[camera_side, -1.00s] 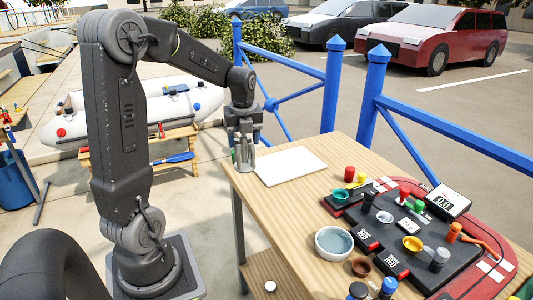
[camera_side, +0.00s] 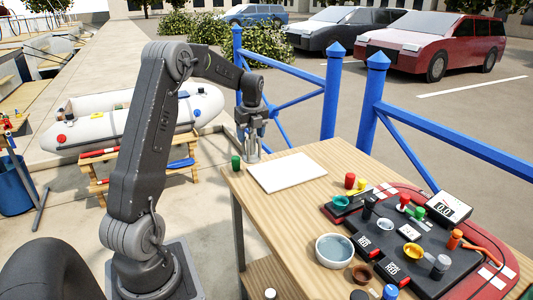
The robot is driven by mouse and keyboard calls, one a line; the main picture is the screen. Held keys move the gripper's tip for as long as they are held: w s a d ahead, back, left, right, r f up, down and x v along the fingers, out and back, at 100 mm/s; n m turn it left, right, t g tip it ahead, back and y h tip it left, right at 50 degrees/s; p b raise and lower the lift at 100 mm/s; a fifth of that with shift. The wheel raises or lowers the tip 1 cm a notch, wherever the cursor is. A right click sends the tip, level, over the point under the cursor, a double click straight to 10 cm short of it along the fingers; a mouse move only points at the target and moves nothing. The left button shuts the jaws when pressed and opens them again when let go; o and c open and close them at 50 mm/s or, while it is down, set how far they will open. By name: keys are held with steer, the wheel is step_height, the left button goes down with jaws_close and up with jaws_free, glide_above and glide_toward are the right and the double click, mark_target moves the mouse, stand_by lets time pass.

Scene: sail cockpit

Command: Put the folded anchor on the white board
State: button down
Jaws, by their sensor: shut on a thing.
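The white board (camera_side: 290,172) lies flat on the wooden table near its far left corner. My gripper (camera_side: 252,157) is at the board's far left edge and points down. It is shut on a small grey thing, which I take to be the folded anchor; its outline blends with the grey fingers. I cannot tell whether the anchor touches the board or the table.
A green cylinder (camera_side: 235,162) stands on the table (camera_side: 262,212) just left of my gripper. A dark panel (camera_side: 440,243) with cups and coloured pegs and a white bowl (camera_side: 334,250) fill the right part. A blue railing (camera_side: 333,90) runs behind.

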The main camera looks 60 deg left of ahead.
steer(key=w+d+f, duration=0.1)
steer(key=w+f, duration=0.3)
steer(key=f, duration=0.2)
steer(key=shift+d+f, duration=0.25)
steer(key=shift+d, duration=0.1)
steer(key=shift+w+f, duration=0.1)
steer(key=shift+f, duration=0.05)
steer(key=shift+c, duration=1.2)
jaws_free()
steer(key=shift+f, duration=0.1)
